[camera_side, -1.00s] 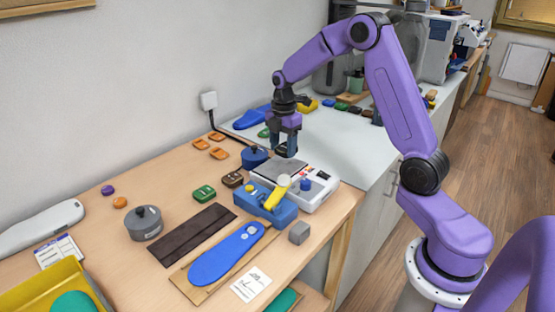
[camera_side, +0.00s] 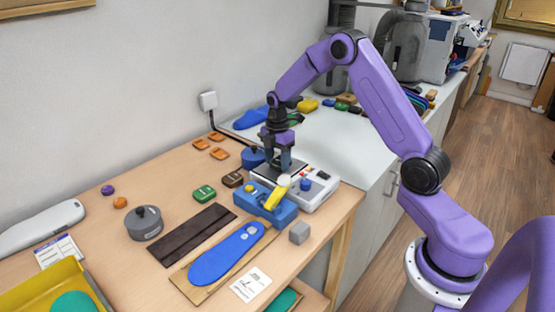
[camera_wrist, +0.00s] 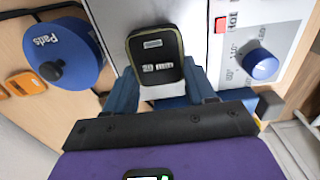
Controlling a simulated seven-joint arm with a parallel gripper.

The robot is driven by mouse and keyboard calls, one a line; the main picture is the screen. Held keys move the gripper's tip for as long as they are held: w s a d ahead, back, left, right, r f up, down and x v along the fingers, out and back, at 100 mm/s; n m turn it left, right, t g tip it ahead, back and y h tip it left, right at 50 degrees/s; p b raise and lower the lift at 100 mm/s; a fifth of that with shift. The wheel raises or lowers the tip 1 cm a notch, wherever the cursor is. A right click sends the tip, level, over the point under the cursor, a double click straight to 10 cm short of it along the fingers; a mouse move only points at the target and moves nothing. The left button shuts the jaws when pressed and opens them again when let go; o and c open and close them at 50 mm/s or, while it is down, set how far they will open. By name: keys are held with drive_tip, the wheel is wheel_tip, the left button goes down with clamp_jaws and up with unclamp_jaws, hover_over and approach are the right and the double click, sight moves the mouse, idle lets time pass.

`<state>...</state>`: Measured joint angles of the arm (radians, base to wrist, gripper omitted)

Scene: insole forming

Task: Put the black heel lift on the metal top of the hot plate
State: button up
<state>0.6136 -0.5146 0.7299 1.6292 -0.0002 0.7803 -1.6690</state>
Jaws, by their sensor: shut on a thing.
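The black heel lift (camera_wrist: 154,62), with an olive rim and a "20 mm" label, sits between the fingers of my gripper (camera_wrist: 162,88) in the wrist view. My gripper is shut on it. In the side view my gripper (camera_side: 279,165) is low over the hot plate (camera_side: 322,189), and its fingers hide most of the lift. The metal top (camera_wrist: 112,14) lies beneath and around the lift in the wrist view. I cannot tell whether the lift touches it. The white housing carries a blue knob (camera_wrist: 261,64) and a red switch.
A blue "Pads" tin (camera_wrist: 64,53) stands close beside the hot plate. A blue device with a yellow lever (camera_side: 276,195) is in front of it. Green (camera_side: 204,193) and brown (camera_side: 232,179) pieces lie to the left. A grey lidded pot (camera_side: 145,223) stands farther left.

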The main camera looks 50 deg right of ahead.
sight(277, 163)
drive_tip(key=shift+f, duration=0.15)
drive_tip(key=o, duration=1)
wheel_tip(277, 163, up, 12)
drive_tip(key=s+a+r+m, duration=0.1)
drive_tip(key=s+a+r, duration=0.1)
drive_tip(key=s+a, duration=0.6)
drive_tip(key=s+a+m, duration=0.3)
drive_tip(key=s+a, duration=0.8)
drive_tip(key=s, duration=0.5)
drive_tip(key=s+d+f+m, duration=0.1)
drive_tip(key=s, duration=1.1)
drive_tip(key=shift+s+d+f, duration=0.25)
drive_tip(key=shift+s+d, duration=0.1)
drive_tip(key=shift+d, duration=0.05)
